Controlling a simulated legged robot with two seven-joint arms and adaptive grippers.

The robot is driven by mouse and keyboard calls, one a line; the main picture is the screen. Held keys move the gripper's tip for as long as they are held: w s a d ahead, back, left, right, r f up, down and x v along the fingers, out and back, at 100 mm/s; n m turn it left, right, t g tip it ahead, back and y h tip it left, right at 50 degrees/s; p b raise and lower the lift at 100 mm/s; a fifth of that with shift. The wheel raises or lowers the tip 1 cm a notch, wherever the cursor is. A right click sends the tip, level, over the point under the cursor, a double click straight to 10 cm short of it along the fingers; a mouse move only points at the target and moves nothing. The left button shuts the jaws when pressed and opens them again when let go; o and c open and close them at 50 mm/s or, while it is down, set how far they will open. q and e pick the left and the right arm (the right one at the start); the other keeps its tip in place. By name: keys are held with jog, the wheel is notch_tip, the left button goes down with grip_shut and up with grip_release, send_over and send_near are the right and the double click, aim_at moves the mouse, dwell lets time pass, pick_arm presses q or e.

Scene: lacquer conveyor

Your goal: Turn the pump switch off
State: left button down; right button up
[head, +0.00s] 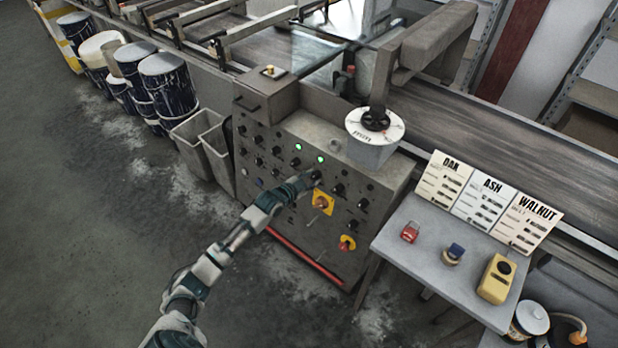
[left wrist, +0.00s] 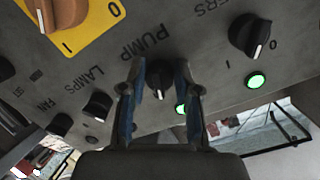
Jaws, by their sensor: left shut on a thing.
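The pump switch (left wrist: 160,76) is a dark round knob with a white pointer mark, under the label PUMP on the grey panel. It sits between the two fingers of my left gripper (left wrist: 160,92) in the left wrist view. The fingers are closed around the knob. The pointer mark faces toward the bottom of that view. In the head view my left gripper (head: 308,181) is at the front of the control panel (head: 292,222), and the knob is hard to make out. A lit green lamp (left wrist: 181,108) beside the knob is partly hidden by a finger. My right gripper is out of view.
Neighbouring knobs include the LAMPS knob (left wrist: 97,106) and another knob (left wrist: 250,34) beside a lit green lamp (left wrist: 256,80). An orange switch on a yellow plate (head: 323,203) is just below my gripper. A side table (head: 425,252) stands right; grey bins (head: 190,140) stand left.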

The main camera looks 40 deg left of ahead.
pick_arm(q)
jog(key=n, duration=0.1)
jog(key=r+n+p, duration=0.1)
jog(key=n, duration=0.1)
jog(key=shift+w+d+h, duration=0.1)
jog(key=shift+d+h, duration=0.05)
jog(key=shift+h, duration=0.25)
jog(key=shift+f+n+p, duration=0.1)
jog(key=shift+n+p, duration=0.25)
jog(key=shift+n, duration=0.95)
jog(key=shift+n+h, duration=0.3)
jog(key=shift+n, duration=0.4)
jog(key=shift+w+n, duration=0.1)
jog(key=shift+n, duration=0.9)
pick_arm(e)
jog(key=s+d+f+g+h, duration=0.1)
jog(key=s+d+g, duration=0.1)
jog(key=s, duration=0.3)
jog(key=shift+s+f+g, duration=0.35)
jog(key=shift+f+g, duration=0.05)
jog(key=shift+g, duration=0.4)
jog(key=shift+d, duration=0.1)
pick_arm(q)
jog(key=c, duration=0.8)
grip_release()
jog(key=shift+c, duration=0.2)
jog(key=shift+f, duration=0.15)
